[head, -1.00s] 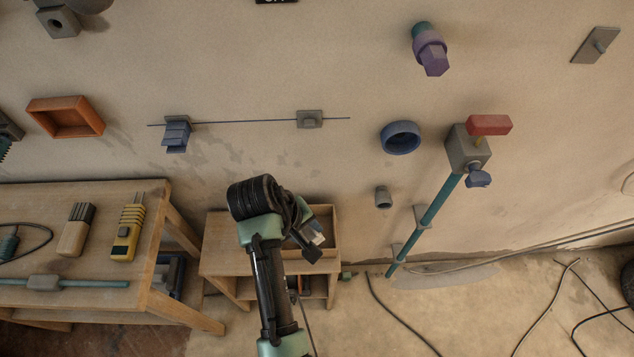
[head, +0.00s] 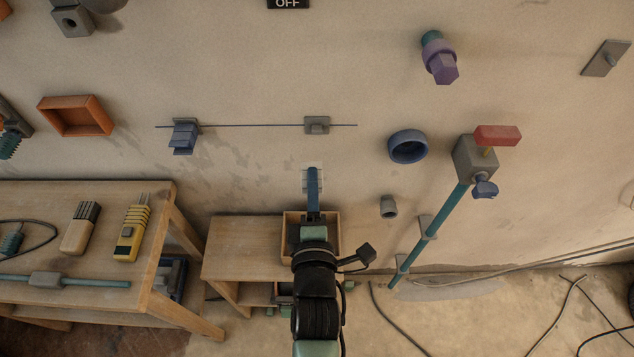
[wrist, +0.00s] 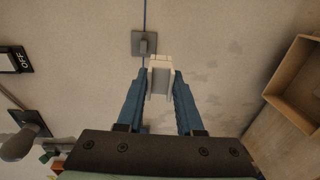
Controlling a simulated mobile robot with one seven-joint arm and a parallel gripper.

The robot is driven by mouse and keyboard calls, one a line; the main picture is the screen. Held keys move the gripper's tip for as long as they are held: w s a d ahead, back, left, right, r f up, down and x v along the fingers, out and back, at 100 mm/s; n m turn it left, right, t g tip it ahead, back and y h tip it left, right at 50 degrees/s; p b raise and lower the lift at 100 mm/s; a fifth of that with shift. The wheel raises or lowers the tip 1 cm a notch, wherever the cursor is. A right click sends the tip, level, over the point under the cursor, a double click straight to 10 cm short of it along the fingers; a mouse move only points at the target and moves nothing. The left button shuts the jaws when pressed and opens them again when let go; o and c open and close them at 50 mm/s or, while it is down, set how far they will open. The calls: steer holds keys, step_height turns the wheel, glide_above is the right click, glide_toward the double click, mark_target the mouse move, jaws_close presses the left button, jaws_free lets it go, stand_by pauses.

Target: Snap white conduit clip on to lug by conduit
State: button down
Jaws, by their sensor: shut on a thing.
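The white conduit clip (wrist: 160,82) is between the two blue fingers of my gripper (wrist: 160,74), which is shut on it. In the head view my gripper (head: 313,173) points up the wall, with pale clip edges (head: 305,182) beside the fingers. The bare grey lug (head: 317,125) sits on the wall above the gripper, by the thin blue conduit (head: 260,125). In the wrist view the lug (wrist: 145,43) shows just beyond and slightly left of the clip. They look apart, though the depth is hard to judge.
A blue clip (head: 184,136) sits on the left lug along the conduit. A blue ring (head: 408,146) and a small grey socket (head: 388,207) are right of my arm. An open wooden box (head: 290,222) stands below. The wall around the bare lug is clear.

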mark_target(318, 164)
steer(key=shift+s+d+r+t, duration=0.2)
steer(key=shift+s+r+t, duration=0.05)
steer(key=shift+r, duration=0.3)
steer(key=shift+s+d+r+t, duration=0.15)
steer(key=shift+s+r+t, duration=0.1)
steer(key=shift+r, duration=0.3)
steer(key=shift+d+h, duration=0.1)
steer(key=shift+h, duration=0.2)
steer(key=shift+w, duration=2.8)
steer(key=c, duration=1.2)
jaws_free()
jaws_close()
